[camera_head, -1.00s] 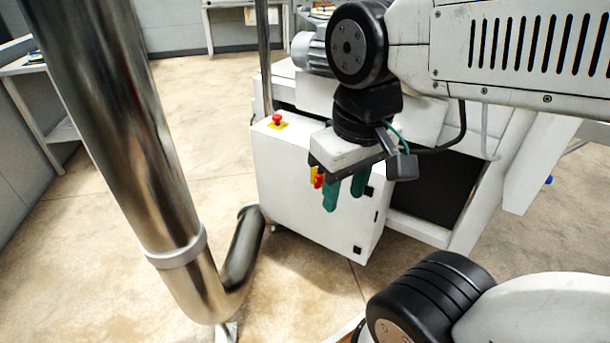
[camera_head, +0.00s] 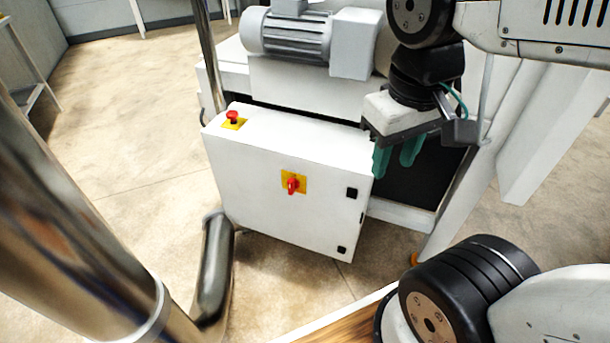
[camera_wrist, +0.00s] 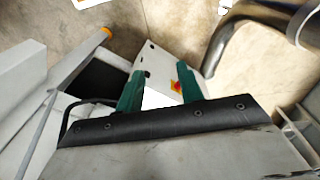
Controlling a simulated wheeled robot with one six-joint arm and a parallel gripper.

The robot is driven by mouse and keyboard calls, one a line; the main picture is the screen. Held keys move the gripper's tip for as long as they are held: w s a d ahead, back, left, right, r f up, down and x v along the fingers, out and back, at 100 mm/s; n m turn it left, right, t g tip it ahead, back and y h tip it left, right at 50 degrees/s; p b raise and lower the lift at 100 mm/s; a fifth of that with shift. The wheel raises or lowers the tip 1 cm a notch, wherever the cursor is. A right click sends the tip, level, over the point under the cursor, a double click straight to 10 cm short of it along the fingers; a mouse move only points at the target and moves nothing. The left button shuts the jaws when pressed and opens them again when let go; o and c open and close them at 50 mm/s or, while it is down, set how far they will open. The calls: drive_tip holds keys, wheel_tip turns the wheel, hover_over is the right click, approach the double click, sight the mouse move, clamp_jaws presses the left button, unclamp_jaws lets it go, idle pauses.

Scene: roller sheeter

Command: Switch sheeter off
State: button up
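The sheeter's white control cabinet (camera_head: 270,195) stands on the floor. On its front is a red rotary switch (camera_head: 292,185) on a yellow plate, its handle roughly upright. A red emergency button (camera_head: 232,117) on a yellow base sits on the cabinet's top. My gripper (camera_head: 398,160) hangs to the right of the switch, near the cabinet's right edge, with its green fingers apart and nothing between them. In the wrist view, the switch (camera_wrist: 176,86) shows beyond the gap of my gripper (camera_wrist: 156,82), close to one finger and partly hidden.
The sheeter's grey motor (camera_head: 290,38) sits above and behind the cabinet. A steel pipe (camera_head: 215,270) stands left of the cabinet's front. A white machine leg (camera_head: 550,130) is at right. Open floor (camera_head: 120,150) lies to the left.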

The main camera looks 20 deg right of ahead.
drive_tip(key=w+d+f+n+g+h, duration=0.1)
drive_tip(key=w+f+n+h, duration=0.25)
drive_tip(key=w, duration=0.35)
drive_tip(key=w+d+f+n+g+h, duration=0.1)
drive_tip(key=w+d+f+n+h, duration=0.15)
drive_tip(key=w+f+h, duration=0.4)
drive_tip(key=w+d+f+n+h, duration=0.1)
drive_tip(key=w+f+n+h, duration=0.2)
drive_tip(key=w, duration=0.6)
drive_tip(key=n+t, duration=1.4)
drive_tip(key=n, duration=0.4)
approach(289, 184)
drive_tip(key=shift+y, duration=0.4)
drive_tip(key=x, duration=0.9)
drive_tip(key=shift+d+r, duration=0.25)
drive_tip(key=shift+r, duration=0.15)
clamp_jaws()
